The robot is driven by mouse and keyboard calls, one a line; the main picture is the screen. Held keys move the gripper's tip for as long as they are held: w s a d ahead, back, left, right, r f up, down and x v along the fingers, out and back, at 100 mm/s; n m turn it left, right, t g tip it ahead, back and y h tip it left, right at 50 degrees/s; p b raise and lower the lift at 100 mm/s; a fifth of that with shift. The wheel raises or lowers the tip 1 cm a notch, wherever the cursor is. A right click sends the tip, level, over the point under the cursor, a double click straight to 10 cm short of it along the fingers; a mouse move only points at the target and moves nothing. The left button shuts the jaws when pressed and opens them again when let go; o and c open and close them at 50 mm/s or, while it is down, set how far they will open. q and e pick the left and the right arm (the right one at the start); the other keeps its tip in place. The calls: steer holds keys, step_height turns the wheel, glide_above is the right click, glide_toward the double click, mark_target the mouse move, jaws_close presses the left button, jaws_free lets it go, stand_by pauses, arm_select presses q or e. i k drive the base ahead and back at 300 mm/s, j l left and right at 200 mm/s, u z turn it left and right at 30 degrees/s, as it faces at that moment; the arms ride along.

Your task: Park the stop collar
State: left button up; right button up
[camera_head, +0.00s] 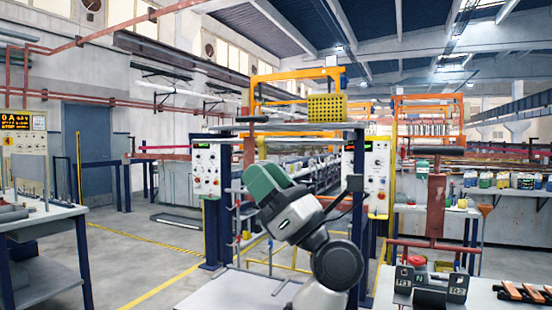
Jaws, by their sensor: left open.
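My left gripper (266,182), with green fingers, is raised near the middle of the view on my arm, which comes up from the bottom. It is open, and I see nothing between its fingers. A holder (403,283) with tabs lettered R1, N, P and R2 stands on a bench at the lower right. A dark grey cylinder (430,298) lies across its front; I cannot tell whether this is the stop collar. The gripper is well to the left of the holder and apart from it. My right gripper is not in view.
A red post (436,205) with a dark crossbar rises behind the holder. Orange-brown bars (524,292) lie to its right. White control panels (206,170) flank the line ahead. A grey workbench (40,222) stands left. Floor between it and the middle is clear.

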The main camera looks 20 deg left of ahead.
mark_target(261, 147)
steer(key=i, duration=1.05)
